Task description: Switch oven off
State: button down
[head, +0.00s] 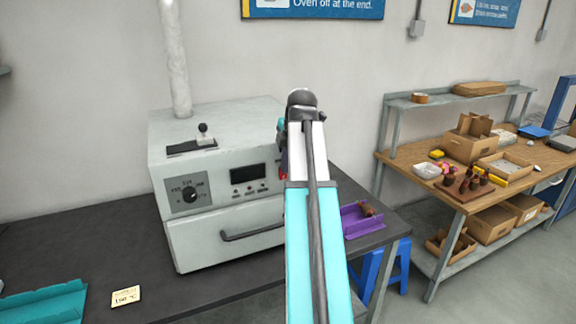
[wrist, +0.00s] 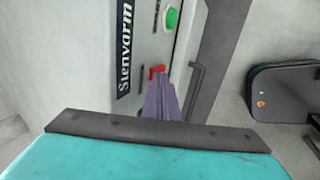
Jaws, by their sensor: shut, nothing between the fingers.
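The oven (head: 215,180) is a pale grey box on the dark table at left in the head view, with a round knob (head: 189,195), a dark display, small buttons and a door handle. My arm covers its right side. In the wrist view, a pale panel lettered "Sienvarm" carries a red switch (wrist: 156,71) and a green round part (wrist: 172,18). The purple fingers of my gripper (wrist: 162,80) are shut and empty, with their tips at or just short of the red switch; I cannot tell if they touch. The gripper is hidden in the head view.
A purple tray (head: 352,228) with a brown part lies right of my arm, above a blue stool (head: 370,270). A "150 °C" card (head: 126,296) and a teal tray (head: 45,305) lie in front. A cluttered wooden workbench (head: 415,160) stands at right.

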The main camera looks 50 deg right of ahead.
jog(key=shift+r, duration=0.45)
jog(key=shift+s+a+p, duration=0.15)
jog(key=shift+p, duration=0.15)
jog(key=b+v, duration=0.2)
jog(key=v, duration=0.9)
jog(key=shift+s+r, duration=0.15)
jog(key=shift+s, duration=0.3)
jog(key=shift+a, duration=0.1)
dwell(0.7)
